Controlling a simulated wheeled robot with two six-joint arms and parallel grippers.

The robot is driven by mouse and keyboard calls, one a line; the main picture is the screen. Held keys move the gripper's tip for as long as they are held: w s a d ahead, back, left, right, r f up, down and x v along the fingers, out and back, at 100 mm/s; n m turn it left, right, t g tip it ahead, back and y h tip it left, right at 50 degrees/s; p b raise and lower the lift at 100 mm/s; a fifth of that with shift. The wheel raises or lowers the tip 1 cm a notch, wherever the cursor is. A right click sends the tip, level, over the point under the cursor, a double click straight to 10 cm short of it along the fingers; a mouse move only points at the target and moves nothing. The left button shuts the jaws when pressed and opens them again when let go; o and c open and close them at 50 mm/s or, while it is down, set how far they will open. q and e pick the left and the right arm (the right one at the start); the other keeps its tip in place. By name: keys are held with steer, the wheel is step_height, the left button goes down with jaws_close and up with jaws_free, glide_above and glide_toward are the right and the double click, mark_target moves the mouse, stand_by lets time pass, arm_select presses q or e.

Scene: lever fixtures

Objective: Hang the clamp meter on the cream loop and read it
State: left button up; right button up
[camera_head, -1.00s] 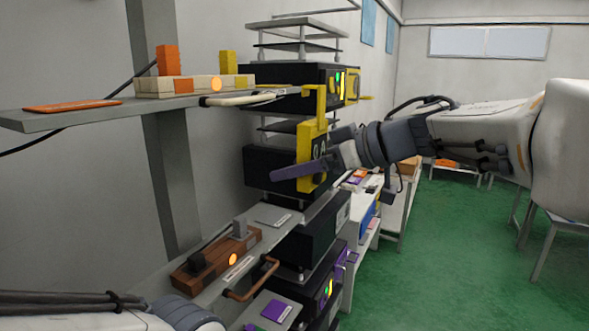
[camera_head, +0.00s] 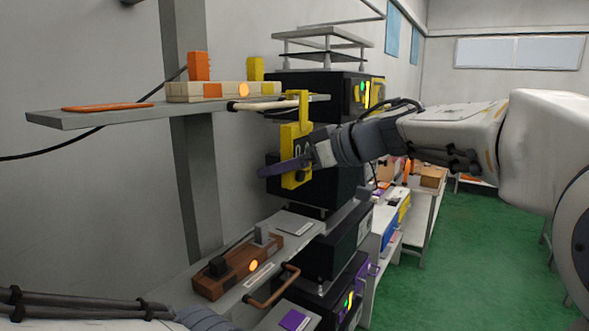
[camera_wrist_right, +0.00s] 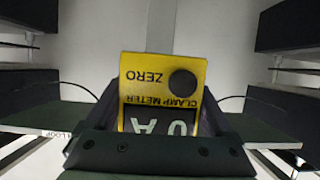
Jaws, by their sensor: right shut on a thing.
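The yellow clamp meter (camera_head: 292,142) is held upright in my right gripper (camera_head: 298,164), which is shut on its body. Its hooked top overlaps the right part of the cream loop (camera_head: 258,105) on the upper shelf's front edge. I cannot tell whether the hook is around the loop or only in front of it. In the right wrist view the meter (camera_wrist_right: 160,75) appears upside down, with a dark round ZERO button and a partly hidden display showing 0 A. My left gripper is out of view; only part of my left arm shows at the lower left.
The upper shelf (camera_head: 90,119) carries a cream block (camera_head: 195,92) with a lit orange lamp and an orange plate (camera_head: 107,107). A lower shelf has a brown block (camera_head: 235,268) and a copper-coloured loop (camera_head: 275,290). Black stacked units (camera_head: 335,185) stand close behind the meter.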

steer(key=shift+r+x, duration=0.15)
steer(key=shift+x, duration=0.8)
steer(key=shift+r+x, duration=0.15)
steer(key=shift+x, duration=0.85)
steer(key=shift+w+a, duration=0.1)
